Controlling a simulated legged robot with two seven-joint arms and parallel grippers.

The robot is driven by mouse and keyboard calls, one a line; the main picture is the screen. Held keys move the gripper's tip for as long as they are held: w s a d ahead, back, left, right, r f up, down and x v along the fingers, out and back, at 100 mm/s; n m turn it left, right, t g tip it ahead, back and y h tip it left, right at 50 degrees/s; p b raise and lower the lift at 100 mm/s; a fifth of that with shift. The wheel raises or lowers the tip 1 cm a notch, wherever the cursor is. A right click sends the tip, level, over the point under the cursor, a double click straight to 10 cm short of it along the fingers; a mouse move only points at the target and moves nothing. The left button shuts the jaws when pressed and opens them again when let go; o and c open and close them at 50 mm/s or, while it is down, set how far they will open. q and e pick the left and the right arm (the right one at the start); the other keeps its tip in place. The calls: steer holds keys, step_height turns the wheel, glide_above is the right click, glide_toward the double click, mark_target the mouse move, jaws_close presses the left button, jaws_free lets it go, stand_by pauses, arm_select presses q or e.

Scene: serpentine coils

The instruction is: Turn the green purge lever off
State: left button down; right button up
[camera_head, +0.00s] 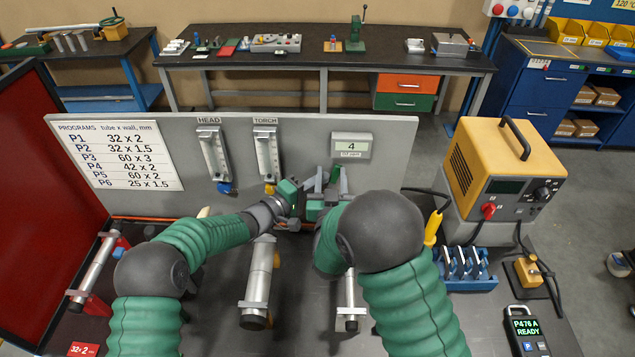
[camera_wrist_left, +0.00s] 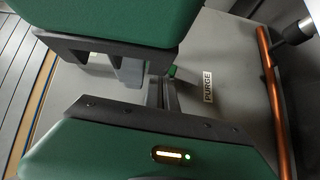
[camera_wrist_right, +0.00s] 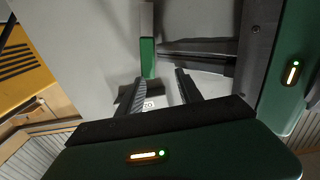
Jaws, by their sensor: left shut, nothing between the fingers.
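The green purge lever (camera_wrist_right: 148,58) shows in the right wrist view as a green bar with a grey upper part. A small piece of green, likely the lever (camera_wrist_left: 172,71), shows near the PURGE label (camera_wrist_left: 208,88) in the left wrist view. My left gripper (camera_wrist_left: 162,78) is shut and empty, its fingertips close beside the lever; I cannot tell if they touch it. My right gripper (camera_wrist_right: 158,76) is open, its two fingers spread on either side of the lever's lower end.
The grey panel (camera_head: 390,150) carries the HEAD and TORCH flow meters (camera_head: 212,152) and a display (camera_head: 351,147) reading 4. A copper pipe (camera_wrist_left: 272,90) runs along the panel. The yellow power unit (camera_head: 490,165) stands at right. Clamped tubes (camera_head: 258,275) lie on the bench in front.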

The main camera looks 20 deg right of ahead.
steer(key=v, duration=1.1)
step_height(320, 180, down, 7)
steer(key=s+n+g+y, duration=0.1)
steer(key=s+g+y, duration=0.1)
steer(key=g+y, duration=0.35)
arm_select(q)
steer(key=shift+d+r+m+y+p, duration=0.15)
steer(key=shift+d+m+y+p, duration=0.15)
steer(key=shift+p, duration=0.2)
arm_select(e)
steer(key=s+d+n+g, duration=0.1)
steer(key=s+g, duration=0.3)
steer(key=s, duration=0.4)
steer(key=s+d+f+n+g, duration=0.1)
steer(key=s+d+g, duration=0.2)
steer(key=s, duration=0.6)
steer(key=shift+f+g, duration=0.3)
steer(key=shift+g, duration=0.85)
arm_select(q)
steer(key=shift+s+d, duration=0.15)
arm_select(e)
steer(key=shift+d+r, duration=0.2)
steer(key=shift+r, duration=0.1)
